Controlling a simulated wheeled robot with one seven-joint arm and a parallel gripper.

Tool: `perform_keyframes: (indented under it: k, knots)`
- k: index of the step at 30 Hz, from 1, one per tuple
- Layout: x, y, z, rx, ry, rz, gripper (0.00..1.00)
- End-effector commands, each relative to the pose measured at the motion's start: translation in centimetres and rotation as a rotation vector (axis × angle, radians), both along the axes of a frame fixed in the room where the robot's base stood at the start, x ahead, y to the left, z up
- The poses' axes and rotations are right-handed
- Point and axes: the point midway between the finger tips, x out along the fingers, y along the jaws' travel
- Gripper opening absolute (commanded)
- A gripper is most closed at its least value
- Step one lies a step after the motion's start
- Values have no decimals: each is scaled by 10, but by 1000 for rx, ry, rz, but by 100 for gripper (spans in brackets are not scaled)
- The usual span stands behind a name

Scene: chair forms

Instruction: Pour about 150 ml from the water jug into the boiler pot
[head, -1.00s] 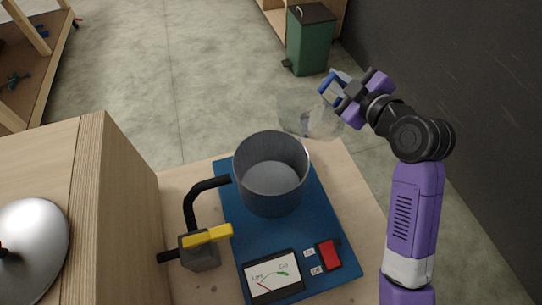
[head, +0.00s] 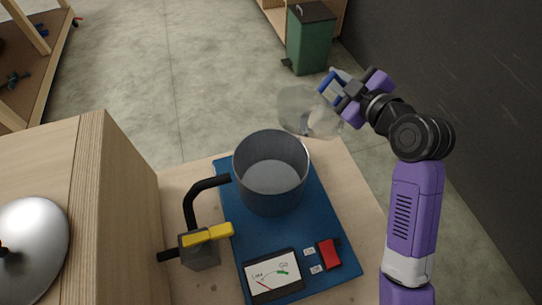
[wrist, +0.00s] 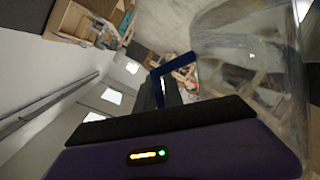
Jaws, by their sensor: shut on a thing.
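The water jug (head: 308,113) is clear with a blue handle (head: 326,83). My gripper (head: 343,91) is shut on the handle and holds the jug in the air, beyond and to the right of the boiler pot in the head view. The jug looks tilted, with its body to the left of my gripper. The clear jug wall (wrist: 255,65) and blue handle (wrist: 160,75) also show in the wrist view. The boiler pot (head: 271,190) is grey, open and upright on a blue base. I cannot make out a falling stream or the water level in either vessel.
A black bent spout with a yellow lever (head: 207,235) stands left of the pot. A wooden cabinet (head: 130,190) rises at left; a dark wall (head: 460,80) is at right.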

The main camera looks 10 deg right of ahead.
Motion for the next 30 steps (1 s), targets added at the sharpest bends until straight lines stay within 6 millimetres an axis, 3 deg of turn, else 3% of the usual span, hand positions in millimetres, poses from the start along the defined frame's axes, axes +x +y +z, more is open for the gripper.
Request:
perform_keyframes:
  k: [20, 30]
  knots:
    - [1, -1, 0, 25, 12, 0, 0]
    - [10, -16, -31, 185, 110, -2, 0]
